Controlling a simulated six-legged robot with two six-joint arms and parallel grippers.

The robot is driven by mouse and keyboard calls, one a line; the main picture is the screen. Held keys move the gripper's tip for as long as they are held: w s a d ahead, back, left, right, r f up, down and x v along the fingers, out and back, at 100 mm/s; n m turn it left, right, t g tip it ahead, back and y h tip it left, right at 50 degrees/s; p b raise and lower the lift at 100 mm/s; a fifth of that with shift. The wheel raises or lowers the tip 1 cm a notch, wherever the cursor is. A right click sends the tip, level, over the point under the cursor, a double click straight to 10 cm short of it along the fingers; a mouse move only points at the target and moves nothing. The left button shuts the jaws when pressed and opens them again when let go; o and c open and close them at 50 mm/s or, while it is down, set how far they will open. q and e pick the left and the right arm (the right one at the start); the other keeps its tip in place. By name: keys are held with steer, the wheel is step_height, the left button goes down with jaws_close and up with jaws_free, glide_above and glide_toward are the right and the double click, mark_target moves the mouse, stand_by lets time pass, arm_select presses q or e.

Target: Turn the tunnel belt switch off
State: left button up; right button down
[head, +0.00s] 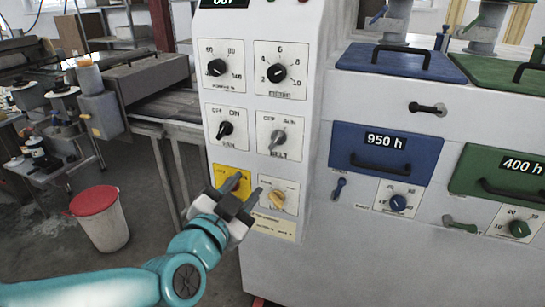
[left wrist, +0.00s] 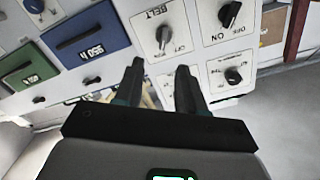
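The belt switch (head: 278,137) is a grey rotary knob on a white plate marked BELT, on the front of the white control panel (head: 252,83). Its handle looks slanted in the head view; which mark it points at is too small to tell. The belt switch also shows upside down in the left wrist view (left wrist: 163,36), above the fingers. My left gripper (head: 243,191) is open and empty, low in front of the panel and below the belt switch. Its two fingers (left wrist: 159,78) stand apart with nothing between them. My right gripper is not in view.
Blue drawer (head: 383,152) and green drawer (head: 501,171) are to the right. A red-lidded bin (head: 100,222) stands left.

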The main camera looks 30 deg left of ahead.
arm_select(q)
steer(key=r, duration=0.1)
steer(key=p, duration=0.5)
glide_toward(274, 143)
steer(key=x, duration=0.8)
steer(key=shift+w+a+f, duration=0.15)
steer(key=shift+w, duration=0.2)
steer(key=shift+s, duration=0.1)
steer(key=shift+c, duration=0.9)
jaws_close()
